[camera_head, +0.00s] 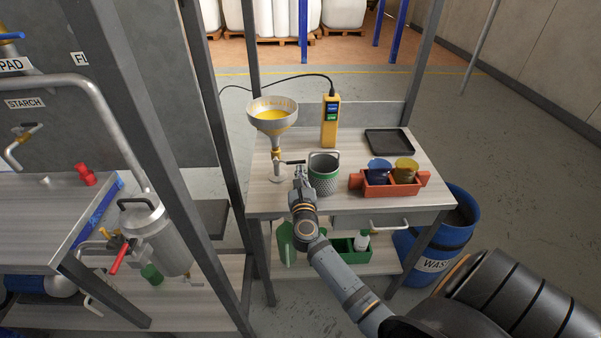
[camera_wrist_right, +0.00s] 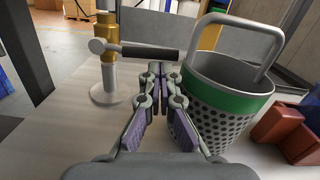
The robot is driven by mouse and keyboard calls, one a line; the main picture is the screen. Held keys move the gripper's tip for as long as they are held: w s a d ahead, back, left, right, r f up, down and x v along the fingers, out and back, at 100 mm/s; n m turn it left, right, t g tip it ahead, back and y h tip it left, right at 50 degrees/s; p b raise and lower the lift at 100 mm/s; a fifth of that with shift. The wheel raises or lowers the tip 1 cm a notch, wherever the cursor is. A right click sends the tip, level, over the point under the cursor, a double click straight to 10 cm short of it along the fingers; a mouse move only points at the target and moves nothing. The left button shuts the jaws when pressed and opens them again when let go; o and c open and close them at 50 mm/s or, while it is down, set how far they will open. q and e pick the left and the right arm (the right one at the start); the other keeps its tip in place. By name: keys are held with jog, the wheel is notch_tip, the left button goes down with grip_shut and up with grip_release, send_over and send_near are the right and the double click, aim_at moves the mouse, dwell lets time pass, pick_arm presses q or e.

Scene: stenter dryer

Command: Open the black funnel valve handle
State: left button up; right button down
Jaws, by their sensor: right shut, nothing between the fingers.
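The black funnel valve handle (camera_wrist_right: 150,52) sticks out sideways to the right from the valve below the funnel in the right wrist view. It also shows small in the head view (camera_head: 293,162). The grey funnel (camera_head: 272,113) with yellow liquid stands above it on the table. My right gripper (camera_wrist_right: 157,68) is shut and empty, its fingertips just below and in front of the handle. I cannot tell whether they touch it. In the head view my right gripper (camera_head: 300,172) is near the handle's end. My left gripper is not in view.
A perforated cup with a green band (camera_wrist_right: 225,90) stands close to the right of my right gripper. A yellow meter (camera_head: 330,122), a black tray (camera_head: 388,142) and an orange rack with beakers (camera_head: 388,186) are on the table (camera_head: 435,188). A metal post (camera_head: 215,120) rises at left.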

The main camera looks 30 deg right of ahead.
jog(key=shift+r+n+p, duration=0.3)
jog(key=shift+r+p, duration=0.1)
jog(key=shift+p, duration=0.1)
notch_tip(320, 180, up, 7)
jog(key=w+a+n+p, duration=0.1)
jog(key=a+n+p, duration=0.1)
jog(key=n+p, duration=0.7)
jog(key=shift+w+a+n+y+p, duration=0.3)
jog(key=shift+p, duration=1.55)
